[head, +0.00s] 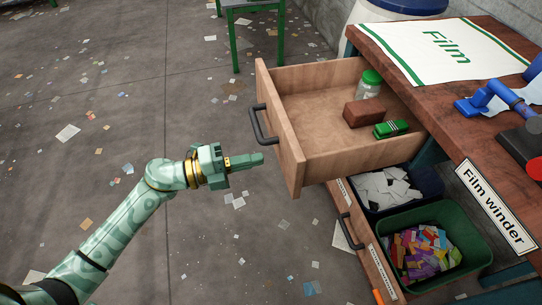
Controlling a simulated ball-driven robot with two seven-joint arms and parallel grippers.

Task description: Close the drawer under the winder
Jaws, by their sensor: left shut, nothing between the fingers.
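The wooden drawer (280,129) is pulled out from under the winder's table (408,84). Its front panel carries a dark bar handle (258,124). Inside lie a glass jar with a green lid (369,84), a brown block (363,112) and a green clip-like item (391,129). The winder (498,98) is partly in view on the table, beside a "Film winder" sign (493,205). My left gripper (262,159) is shut and empty, in front of the drawer's front panel and below the handle in the picture. I cannot tell if it touches the panel. My right gripper is not in view.
Under the drawer stand a dark bin of white scraps (434,179) and a green bin of coloured scraps (473,235). A lower wooden front with a handle (362,242) is beside them. A green-legged stool (233,38) stands behind. Paper scraps litter the open floor at left.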

